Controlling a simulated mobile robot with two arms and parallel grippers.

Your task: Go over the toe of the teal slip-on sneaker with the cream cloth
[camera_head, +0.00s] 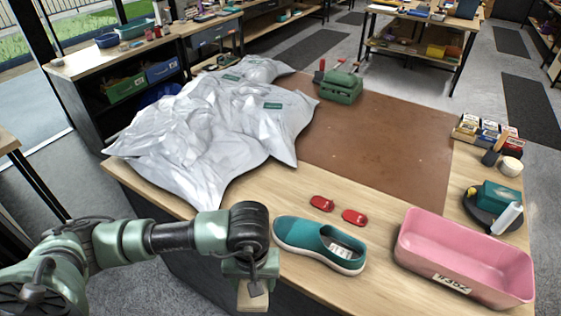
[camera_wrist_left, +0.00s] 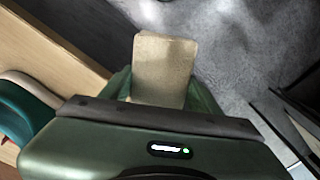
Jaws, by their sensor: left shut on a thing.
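The teal slip-on sneaker (camera_head: 305,238) stands upright on the table with its toe to the left and its open heel end to the right. Part of it shows at the left edge of the wrist view (camera_wrist_left: 14,112). My left gripper (camera_head: 254,280) is shut on the cream cloth (camera_head: 250,299), which looks like a small folded block and shows large in the wrist view (camera_wrist_left: 163,70). The gripper is just left of and nearer than the toe, apart from it, with the cloth out past the table's front edge above the floor. My right gripper is not in view.
Two small red objects (camera_head: 322,203) lie behind the sneaker. A pink bin (camera_head: 470,289) stands to its right. A crumpled grey sheet (camera_head: 215,125) covers the table's left part, and a green vise (camera_head: 341,88) stands behind. The brown mat (camera_head: 385,145) is mostly clear.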

